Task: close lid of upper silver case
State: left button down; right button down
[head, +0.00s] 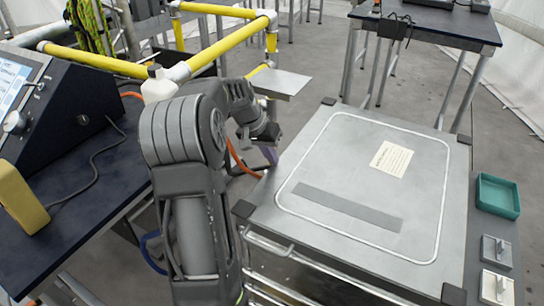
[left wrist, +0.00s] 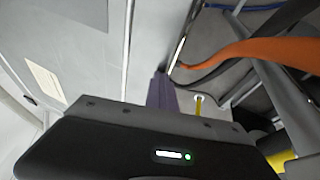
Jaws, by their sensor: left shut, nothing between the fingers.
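The upper silver case (head: 340,135) stands at the right of the head view. Its broad grey lid lies flat, with a pale rounded border line, a cream label and a darker grey strip; I see no open gap from above. The lid and its label also show at the upper left of the left wrist view (left wrist: 85,22). My left gripper (head: 268,155) is beside the case's left edge, partly hidden by my own arm. Its narrow purple-grey fingers are together and empty in the left wrist view (left wrist: 161,92). My right gripper is not in view.
A dark table with a control console (head: 70,95) and a yellow block (head: 20,200) is at left. Yellow-and-white rails (head: 215,50) stand behind my arm. A teal tray (head: 497,195) and switches (head: 496,250) sit right of the case. An orange cable (left wrist: 250,50) runs near the gripper.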

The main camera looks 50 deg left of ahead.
pick_arm(q)
jog(key=shift+s+d+f, duration=0.1)
jog(key=shift+s+f, duration=0.25)
jog(key=shift+f, duration=0.35)
jog(key=r+p, duration=0.2)
jog(key=r, duration=0.1)
jog(key=r+p, duration=0.1)
jog(key=shift+w+a+r, duration=0.2)
jog(key=shift+w+r, duration=0.05)
jog(key=shift+w, duration=0.05)
jog(key=a+v, duration=0.1)
jog(key=v, duration=0.9)
jog(key=shift+r, duration=0.3)
jog(key=shift+s+d, duration=0.1)
